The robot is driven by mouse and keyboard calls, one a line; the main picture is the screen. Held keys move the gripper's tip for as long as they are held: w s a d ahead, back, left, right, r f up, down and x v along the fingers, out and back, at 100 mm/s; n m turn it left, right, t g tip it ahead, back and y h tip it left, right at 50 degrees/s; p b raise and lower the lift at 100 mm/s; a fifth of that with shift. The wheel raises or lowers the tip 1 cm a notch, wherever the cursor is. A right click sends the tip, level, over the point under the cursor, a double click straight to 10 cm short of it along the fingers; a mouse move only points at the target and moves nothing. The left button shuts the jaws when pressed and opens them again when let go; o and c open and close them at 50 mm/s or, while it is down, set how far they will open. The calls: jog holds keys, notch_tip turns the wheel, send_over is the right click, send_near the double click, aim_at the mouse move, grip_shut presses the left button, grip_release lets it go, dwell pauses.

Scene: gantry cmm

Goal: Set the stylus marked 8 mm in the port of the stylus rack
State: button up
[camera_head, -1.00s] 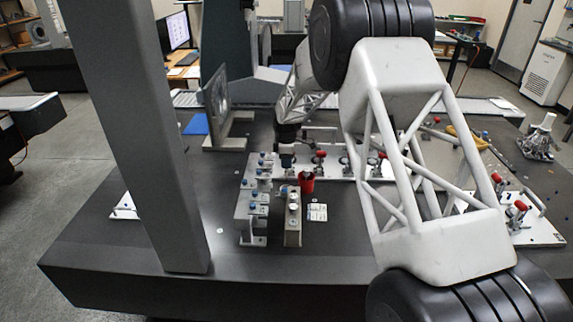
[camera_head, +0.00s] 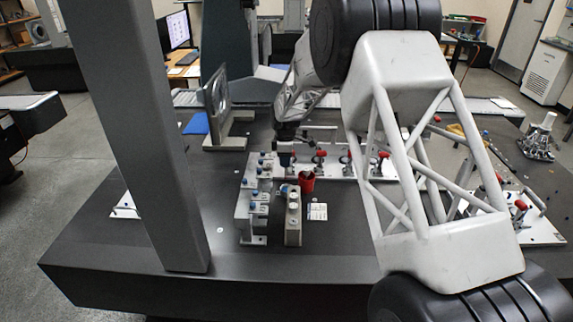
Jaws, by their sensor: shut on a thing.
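My gripper (camera_head: 286,148) is small and dark at the far end of my arm, just behind the grey stands. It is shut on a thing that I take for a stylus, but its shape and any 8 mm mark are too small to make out. A grey stepped stand (camera_head: 252,207) with several blue-topped pieces is in front of the gripper, to its left. A narrow beige block (camera_head: 293,226) with round light tops is beside it on the right. I cannot tell which of these is the stylus rack, and no open port is clear.
A red cup (camera_head: 307,183) stands close behind the narrow block. A white plate with red-knobbed clamps (camera_head: 321,158) runs behind it. A framed panel (camera_head: 217,108) stands at left. A grey column (camera_head: 140,140) crosses the left side.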

aim_at(249, 183)
jog(key=s+a+r, duration=0.3)
jog(key=s, duration=0.3)
jog(key=s+a+r, duration=0.4)
jog(key=s, duration=0.2)
jog(key=shift+s+f, duration=0.1)
jog(key=shift+f, duration=0.25)
dwell(0.4)
jog(key=shift+f, duration=4.3)
jog(key=shift+f, duration=0.35)
jog(key=o, duration=0.9)
